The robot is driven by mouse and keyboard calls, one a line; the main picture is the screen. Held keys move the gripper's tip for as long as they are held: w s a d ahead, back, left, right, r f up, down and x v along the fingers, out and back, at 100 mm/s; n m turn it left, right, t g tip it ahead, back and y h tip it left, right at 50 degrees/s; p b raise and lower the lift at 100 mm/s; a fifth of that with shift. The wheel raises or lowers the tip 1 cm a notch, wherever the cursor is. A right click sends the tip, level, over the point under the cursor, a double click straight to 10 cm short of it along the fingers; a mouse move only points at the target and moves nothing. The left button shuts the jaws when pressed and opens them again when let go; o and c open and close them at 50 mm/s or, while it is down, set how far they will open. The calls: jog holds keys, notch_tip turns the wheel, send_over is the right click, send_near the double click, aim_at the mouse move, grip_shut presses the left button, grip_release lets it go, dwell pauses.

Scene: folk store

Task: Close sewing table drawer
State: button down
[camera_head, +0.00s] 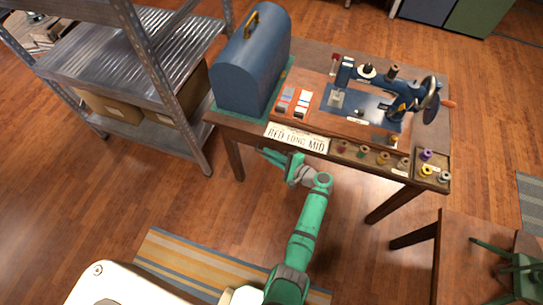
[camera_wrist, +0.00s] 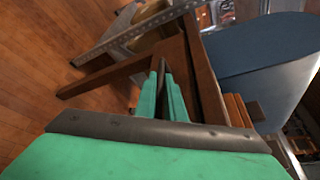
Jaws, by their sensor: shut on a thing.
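The wooden sewing table (camera_head: 318,68) stands at upper centre in the head view, with a blue sewing machine (camera_head: 385,92) on it. I cannot clearly make out a drawer front; a shallow wooden section with thread spools (camera_head: 372,160) runs along the table's front right. My gripper (camera_head: 267,153) is low at the table's front left, below the lettered sign (camera_head: 297,137). In the wrist view my gripper's fingers (camera_wrist: 163,78) are close together beside a brown wooden part of the table (camera_wrist: 204,80). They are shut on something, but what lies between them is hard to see.
A blue domed case (camera_head: 252,65) stands on the table's left. A metal shelf (camera_head: 140,60) with cardboard boxes is to the left. A second wooden table (camera_head: 460,260) with a green object is at lower right. The floor under the sewing table is clear.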

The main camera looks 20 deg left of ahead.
jog(key=c, duration=2.1)
grip_release()
jog(key=shift+f, duration=0.1)
jog(key=v, duration=1.1)
